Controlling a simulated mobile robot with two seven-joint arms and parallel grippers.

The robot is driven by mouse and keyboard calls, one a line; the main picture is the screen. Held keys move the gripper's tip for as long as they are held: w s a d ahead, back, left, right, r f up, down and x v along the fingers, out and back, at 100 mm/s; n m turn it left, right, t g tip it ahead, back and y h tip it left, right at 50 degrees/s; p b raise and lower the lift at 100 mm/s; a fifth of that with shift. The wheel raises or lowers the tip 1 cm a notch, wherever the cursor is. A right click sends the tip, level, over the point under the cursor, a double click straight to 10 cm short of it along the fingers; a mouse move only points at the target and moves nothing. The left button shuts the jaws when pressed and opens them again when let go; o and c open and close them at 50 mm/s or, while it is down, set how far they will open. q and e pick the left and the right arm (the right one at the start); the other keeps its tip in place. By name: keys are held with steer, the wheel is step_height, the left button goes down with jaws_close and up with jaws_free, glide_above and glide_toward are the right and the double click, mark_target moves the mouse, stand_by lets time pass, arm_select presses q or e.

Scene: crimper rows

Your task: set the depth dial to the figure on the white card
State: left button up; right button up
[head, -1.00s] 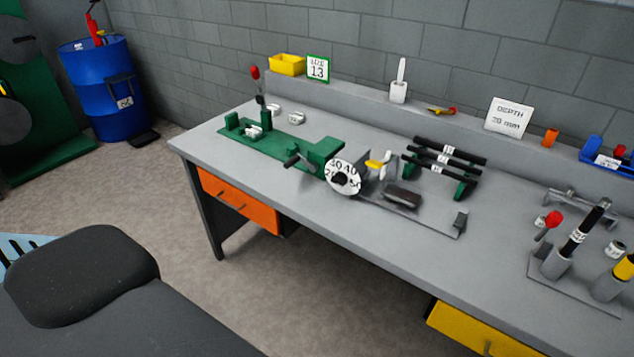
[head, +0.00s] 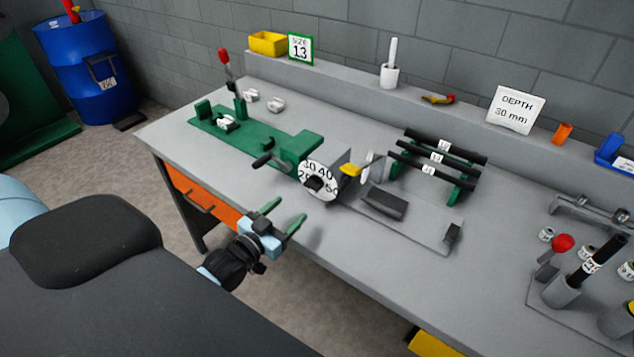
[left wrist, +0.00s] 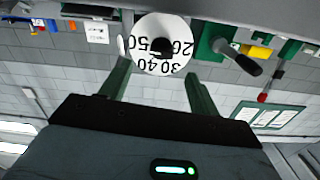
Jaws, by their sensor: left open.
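The white depth dial (head: 319,180) faces the front of the bench, with black figures 20, 30, 40 and 50 and a dark knob at its centre. The white card (head: 515,109) on the back ledge reads "DEPTH 30 mm". My left gripper (head: 283,214) is open and empty, in front of the bench edge, below and left of the dial. In the left wrist view the dial (left wrist: 160,62) appears upside down, beyond and between the two green fingers (left wrist: 158,84), apart from them. Which figure is set, I cannot tell. My right gripper is not in view.
A black crank handle (head: 262,160) sticks out left of the dial on the green machine (head: 270,145). A rack of dark tubes (head: 437,158) stands behind right. A red-knobbed lever (head: 562,244) and tube holders stand at far right. The bench front is clear.

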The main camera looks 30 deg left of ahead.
mark_target(310, 188)
arm_select(q)
steer(key=shift+w+a+r, duration=0.15)
steer(key=shift+w+r, duration=0.05)
steer(key=shift+w, duration=0.05)
steer(key=shift+s+r, duration=0.1)
steer(key=shift+w, duration=0.2)
steer(key=w, duration=0.5)
steer(key=shift+w+d, duration=0.3)
steer(key=shift+w, duration=0.8)
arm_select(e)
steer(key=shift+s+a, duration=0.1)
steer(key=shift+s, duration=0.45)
arm_select(q)
steer(key=c, duration=1)
